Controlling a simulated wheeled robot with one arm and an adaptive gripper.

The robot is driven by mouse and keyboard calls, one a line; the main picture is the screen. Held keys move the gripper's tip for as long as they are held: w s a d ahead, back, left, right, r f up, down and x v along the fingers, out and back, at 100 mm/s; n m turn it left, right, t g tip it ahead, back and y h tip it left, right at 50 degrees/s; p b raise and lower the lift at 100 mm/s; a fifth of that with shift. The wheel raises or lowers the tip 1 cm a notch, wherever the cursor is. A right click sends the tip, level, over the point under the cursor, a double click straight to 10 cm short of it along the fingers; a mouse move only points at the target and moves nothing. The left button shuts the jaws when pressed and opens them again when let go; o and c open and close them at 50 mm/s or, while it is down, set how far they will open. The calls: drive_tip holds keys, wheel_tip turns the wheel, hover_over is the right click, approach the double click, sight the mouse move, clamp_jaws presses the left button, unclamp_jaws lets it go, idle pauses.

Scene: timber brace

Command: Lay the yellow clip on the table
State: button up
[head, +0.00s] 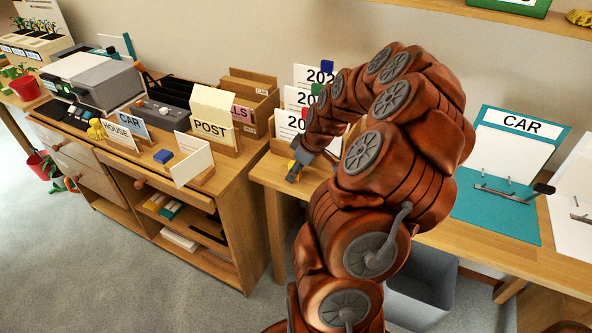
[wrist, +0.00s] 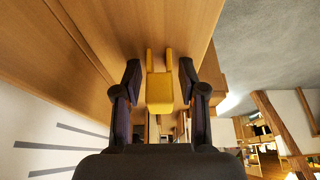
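The yellow clip (wrist: 160,90) is a small block with two prongs, seen in the wrist view against a wooden surface. My gripper (wrist: 160,70) has its two dark fingers spread on either side of the clip, with a visible gap on each side. In the head view my gripper (head: 293,172) is low over the left end of the wooden table (head: 268,172), and a small patch of yellow shows at its fingers. My arm hides part of the table. I cannot tell exactly how the clip rests on the wood.
Number cards (head: 302,97) stand behind my gripper. A teal CAR board (head: 500,205) lies to the right. A wooden cabinet (head: 235,215) with a POST card (head: 211,115), a blue block (head: 163,156) and several other items stands to the left. A grey bin (head: 425,285) is below the table.

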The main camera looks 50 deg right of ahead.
drive_tip(key=shift+o, duration=0.3)
drive_tip(key=shift+s+d+r, duration=0.1)
drive_tip(key=shift+r, duration=0.4)
drive_tip(key=v, duration=1.1)
drive_tip(key=s+a+r+g, duration=0.2)
drive_tip(key=a+g, duration=0.1)
drive_tip(key=a, duration=2)
drive_tip(key=s+a+f+m+g, duration=0.1)
drive_tip(key=s+a+g, duration=0.1)
drive_tip(key=s+a, duration=0.3)
drive_tip(key=s+a+f+m+g+h, duration=0.1)
drive_tip(key=s+a, duration=0.5)
drive_tip(key=s, duration=0.7)
drive_tip(key=shift+f+m+g+b, duration=0.35)
drive_tip(key=shift+f+m+g, duration=0.05)
drive_tip(key=shift+f+m, duration=0.3)
